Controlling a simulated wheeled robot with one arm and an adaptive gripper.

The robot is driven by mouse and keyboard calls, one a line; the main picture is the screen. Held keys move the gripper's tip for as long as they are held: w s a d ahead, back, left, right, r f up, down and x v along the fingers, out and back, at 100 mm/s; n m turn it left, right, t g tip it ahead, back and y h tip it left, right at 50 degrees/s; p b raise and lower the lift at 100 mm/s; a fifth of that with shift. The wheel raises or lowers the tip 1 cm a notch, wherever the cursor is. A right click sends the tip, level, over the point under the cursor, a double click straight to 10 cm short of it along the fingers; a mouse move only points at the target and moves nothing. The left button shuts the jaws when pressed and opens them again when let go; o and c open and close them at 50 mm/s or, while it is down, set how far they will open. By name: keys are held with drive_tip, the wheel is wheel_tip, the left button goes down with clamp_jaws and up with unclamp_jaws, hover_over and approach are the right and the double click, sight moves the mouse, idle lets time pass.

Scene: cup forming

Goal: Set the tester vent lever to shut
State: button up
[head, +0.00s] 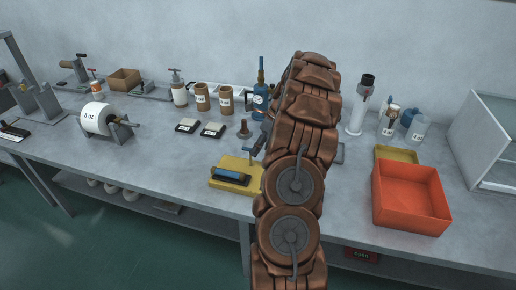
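My copper-coloured arm rises through the middle of the view and covers part of the bench. My gripper does not show clearly; it seems hidden behind the arm. I cannot single out the tester or its vent lever with certainty. A blue canister (260,101) with a round gauge and a brass top stands upright just left of the arm, partly covered by it. A small dark knobbed piece (244,131) stands in front of it. A yellow block (225,183) bearing a blue cylinder (231,174) lies nearer, also partly behind the arm. No lever position can be read.
An orange bin (411,209) and a yellow tray (396,152) are on the right. A clear cylinder (357,116) and several bottles stand behind them. Brown cups (201,97), two dark pads and a white roll (97,118) are left. The bench's (165,160) left front is clear.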

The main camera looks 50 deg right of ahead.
drive_tip(key=v, duration=1.2)
idle(0.6)
drive_tip(key=a+r+n+g, duration=0.25)
drive_tip(key=a+n, duration=0.45)
drive_tip(key=a, duration=0.7)
drive_tip(key=a+r+n+g, duration=0.1)
drive_tip(key=a+r+n, duration=0.3)
drive_tip(key=a+n, duration=0.75)
drive_tip(key=s+a+f+n+h, duration=0.2)
drive_tip(key=s+a+n, duration=0.4)
drive_tip(key=s, duration=0.6)
drive_tip(key=s+a+f+n+h, duration=0.3)
drive_tip(key=s+a+n, duration=0.4)
drive_tip(key=s+a, duration=0.4)
drive_tip(key=shift+s+a+f+g, duration=0.25)
drive_tip(key=shift+s+f+g, duration=0.2)
drive_tip(key=shift+s+f, duration=0.15)
drive_tip(key=shift+s+a, duration=0.1)
drive_tip(key=shift+s, duration=0.05)
